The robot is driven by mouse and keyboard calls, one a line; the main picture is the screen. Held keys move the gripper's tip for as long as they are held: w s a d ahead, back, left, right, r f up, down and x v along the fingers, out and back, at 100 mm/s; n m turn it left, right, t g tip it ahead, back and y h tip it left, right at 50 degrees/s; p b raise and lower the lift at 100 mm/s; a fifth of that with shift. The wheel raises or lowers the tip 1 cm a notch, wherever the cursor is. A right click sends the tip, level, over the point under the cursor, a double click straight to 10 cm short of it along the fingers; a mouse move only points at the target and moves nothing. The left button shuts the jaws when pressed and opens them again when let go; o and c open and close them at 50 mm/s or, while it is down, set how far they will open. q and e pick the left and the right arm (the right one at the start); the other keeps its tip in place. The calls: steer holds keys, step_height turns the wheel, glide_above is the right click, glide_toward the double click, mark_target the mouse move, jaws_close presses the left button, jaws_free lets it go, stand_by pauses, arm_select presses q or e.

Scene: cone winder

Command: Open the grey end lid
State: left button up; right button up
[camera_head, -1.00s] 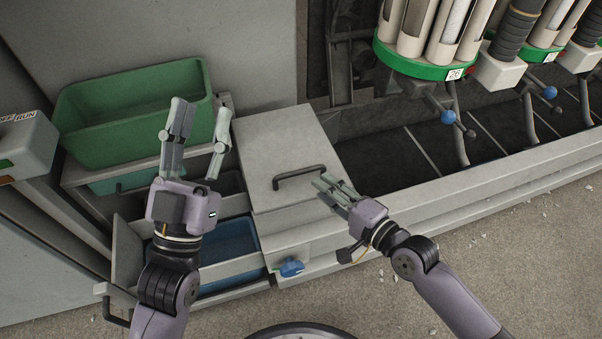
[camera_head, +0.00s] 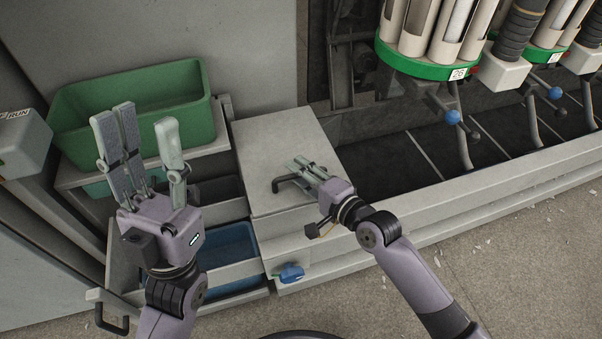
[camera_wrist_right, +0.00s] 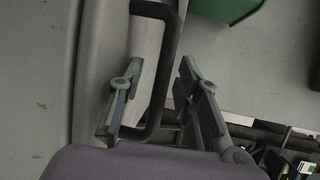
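The grey end lid (camera_head: 272,138) lies flat and closed on the box at the machine's end. Its black bar handle (camera_head: 279,184) is partly hidden by my right gripper (camera_head: 300,168). In the right wrist view the handle (camera_wrist_right: 168,70) runs between the two sides of my right gripper (camera_wrist_right: 160,98). The fingers stand apart, with no clear grip on the bar. My left gripper (camera_head: 148,140) is open and empty, in front of the green bin on the left.
A green bin (camera_head: 135,95) stands left of the lid. A blue bin (camera_head: 228,246) sits in an open drawer below. A blue knob (camera_head: 290,273) is on the box front. Green-rimmed cone holders (camera_head: 425,62) hang at the upper right. The floor at lower right is mostly clear.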

steer(key=shift+c, duration=0.3)
jaws_close()
stand_by(0.5)
